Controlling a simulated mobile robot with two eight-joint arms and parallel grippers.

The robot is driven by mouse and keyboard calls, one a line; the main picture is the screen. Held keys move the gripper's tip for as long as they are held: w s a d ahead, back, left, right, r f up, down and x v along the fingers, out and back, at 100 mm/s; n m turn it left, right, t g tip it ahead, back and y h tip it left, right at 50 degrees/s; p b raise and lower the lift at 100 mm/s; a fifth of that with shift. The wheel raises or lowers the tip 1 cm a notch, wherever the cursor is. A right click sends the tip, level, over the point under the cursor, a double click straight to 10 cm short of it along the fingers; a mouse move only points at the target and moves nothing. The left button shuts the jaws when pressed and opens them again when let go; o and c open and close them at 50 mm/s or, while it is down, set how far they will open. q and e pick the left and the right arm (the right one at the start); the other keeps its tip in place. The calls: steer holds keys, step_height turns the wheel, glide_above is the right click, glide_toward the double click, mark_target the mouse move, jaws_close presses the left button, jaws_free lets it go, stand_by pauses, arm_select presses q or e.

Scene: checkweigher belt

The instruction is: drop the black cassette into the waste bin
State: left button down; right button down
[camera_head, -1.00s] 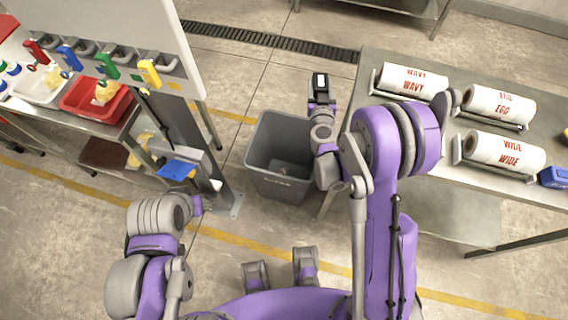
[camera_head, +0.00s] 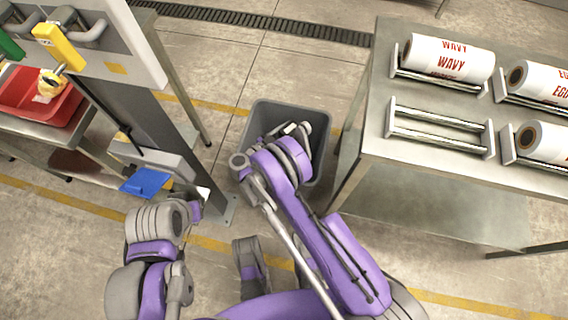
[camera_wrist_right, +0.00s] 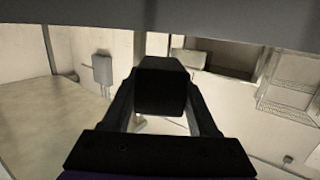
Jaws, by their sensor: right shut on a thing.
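The grey waste bin (camera_head: 262,122) stands on the floor left of the steel table. My right arm reaches over its opening and hides much of the inside. In the right wrist view the black cassette (camera_wrist_right: 160,80) sits between the two fingers of my right gripper (camera_wrist_right: 160,102), which is shut on it. The cassette is hidden in the head view, so its height relative to the bin rim is unclear there. My left gripper (camera_head: 197,205) is at lower left, near a blue plate, its jaws too small to read.
The steel table (camera_head: 375,150) at right carries label rolls, such as the WAVY roll (camera_head: 448,58), and an empty roller rack (camera_head: 438,128). A post with a blue plate (camera_head: 146,183) stands left of the bin. A red tray (camera_head: 42,95) is at far left.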

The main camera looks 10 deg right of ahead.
step_height(320, 180, down, 4)
steer(key=shift+b, duration=0.4)
steer(key=shift+c, duration=0.4)
jaws_free()
step_height(320, 180, up, 10)
steer(key=shift+r+p, duration=0.1)
steer(key=shift+p, duration=0.75)
